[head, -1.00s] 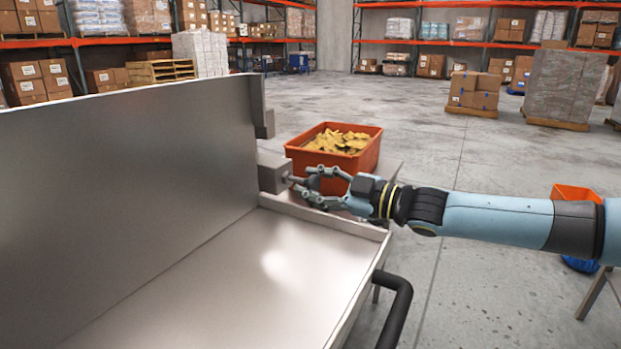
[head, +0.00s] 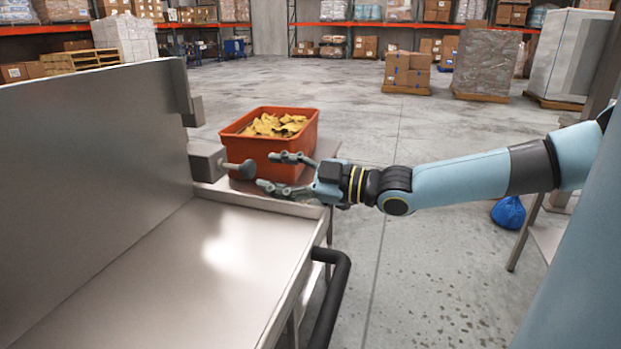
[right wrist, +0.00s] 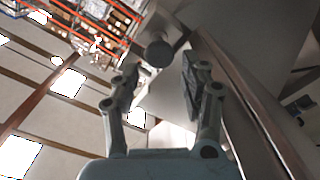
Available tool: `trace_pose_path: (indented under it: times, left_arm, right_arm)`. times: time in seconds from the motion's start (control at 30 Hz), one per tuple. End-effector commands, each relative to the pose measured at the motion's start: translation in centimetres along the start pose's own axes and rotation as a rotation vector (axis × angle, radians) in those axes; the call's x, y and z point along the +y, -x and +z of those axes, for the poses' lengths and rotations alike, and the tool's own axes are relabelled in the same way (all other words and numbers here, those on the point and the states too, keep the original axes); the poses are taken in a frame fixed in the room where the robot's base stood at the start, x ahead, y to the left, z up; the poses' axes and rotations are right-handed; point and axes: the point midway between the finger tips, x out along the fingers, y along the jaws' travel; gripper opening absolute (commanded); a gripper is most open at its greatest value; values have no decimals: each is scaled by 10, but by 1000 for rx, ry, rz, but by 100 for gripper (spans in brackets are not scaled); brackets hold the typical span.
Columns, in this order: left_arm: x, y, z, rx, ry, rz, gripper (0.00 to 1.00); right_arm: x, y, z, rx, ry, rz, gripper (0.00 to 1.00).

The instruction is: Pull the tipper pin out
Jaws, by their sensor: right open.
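The tipper pin (head: 241,170) shows as a dark round knob on a short stem, sticking out of the right side of a grey block (head: 206,161) at the corner of the steel tipper tray (head: 200,262). My right gripper (head: 268,172) is open and empty, just right of the knob, its fingers pointing at it with a small gap. In the right wrist view the knob (right wrist: 160,54) lies beyond and between the two spread fingertips (right wrist: 160,76). How deep the pin sits in the block is hidden. My left gripper is not in view.
An orange bin (head: 270,152) of yellow pieces stands on a small table just behind my right gripper. A black bent handle (head: 331,290) juts from the tray's right side. A tall steel panel (head: 90,170) rises at left. The floor to the right is mostly open.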

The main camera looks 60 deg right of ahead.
Motion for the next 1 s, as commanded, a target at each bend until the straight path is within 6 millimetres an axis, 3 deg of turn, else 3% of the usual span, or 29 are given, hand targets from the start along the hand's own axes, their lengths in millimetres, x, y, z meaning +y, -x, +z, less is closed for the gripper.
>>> trace_pose_path:
  times: [0.2,0.4,1.0]
  left_arm:
    - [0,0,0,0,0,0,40]
    - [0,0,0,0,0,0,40]
    - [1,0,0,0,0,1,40]
  right_arm:
    - [-2,41,1,-4,1,-9,45]
    - [-1,62,1,-2,0,-4,45]
    - [0,68,1,-2,-1,1,45]
